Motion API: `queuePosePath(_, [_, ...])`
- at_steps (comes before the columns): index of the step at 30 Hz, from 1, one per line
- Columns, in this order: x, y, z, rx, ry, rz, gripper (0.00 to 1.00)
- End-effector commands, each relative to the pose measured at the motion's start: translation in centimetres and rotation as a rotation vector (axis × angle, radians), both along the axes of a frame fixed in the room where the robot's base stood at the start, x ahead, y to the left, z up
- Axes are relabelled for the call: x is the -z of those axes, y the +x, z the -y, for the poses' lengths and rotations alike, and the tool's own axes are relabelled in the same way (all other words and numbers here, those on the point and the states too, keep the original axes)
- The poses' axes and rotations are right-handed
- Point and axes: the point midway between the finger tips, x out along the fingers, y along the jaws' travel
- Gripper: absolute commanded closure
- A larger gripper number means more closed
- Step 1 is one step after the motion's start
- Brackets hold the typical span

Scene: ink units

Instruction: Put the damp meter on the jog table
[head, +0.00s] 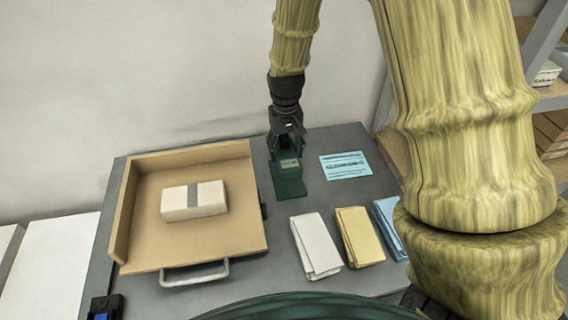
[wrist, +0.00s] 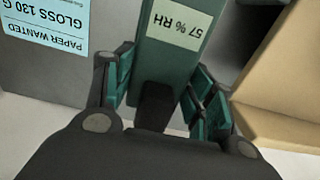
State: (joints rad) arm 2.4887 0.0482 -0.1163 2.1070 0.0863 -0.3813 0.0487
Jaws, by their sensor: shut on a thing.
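The damp meter is a dark green block with a pale label reading "57 % RH". It is at the centre of the head view (head: 288,182) and at the top middle of the wrist view (wrist: 165,60). My gripper (head: 286,143) is shut on its back end, with teal fingers on both sides in the wrist view (wrist: 160,98). I cannot tell whether the meter touches the bench. The jog table (head: 150,243) is a tan tray with raised left and back walls and a front handle, just left of the meter. Its wall also shows in the wrist view (wrist: 285,85).
A banded white paper stack (head: 194,201) sits on the jog table, with bare board around it. A blue card (head: 345,166) lies right of the meter. White (head: 315,245), yellow (head: 360,237) and blue (head: 388,225) folded stacks lie on the grey bench (head: 235,290).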

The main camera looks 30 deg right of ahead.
Motion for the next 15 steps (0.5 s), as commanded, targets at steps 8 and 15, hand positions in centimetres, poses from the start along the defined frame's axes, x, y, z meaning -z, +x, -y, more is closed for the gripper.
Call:
queuePosePath(8, [2.7, 0.0, 0.2, 0.003, 0.001, -0.001, 0.75])
queuePosePath(15, [3.9, -0.1, 0.2, 0.004, 0.001, -0.003, 0.75])
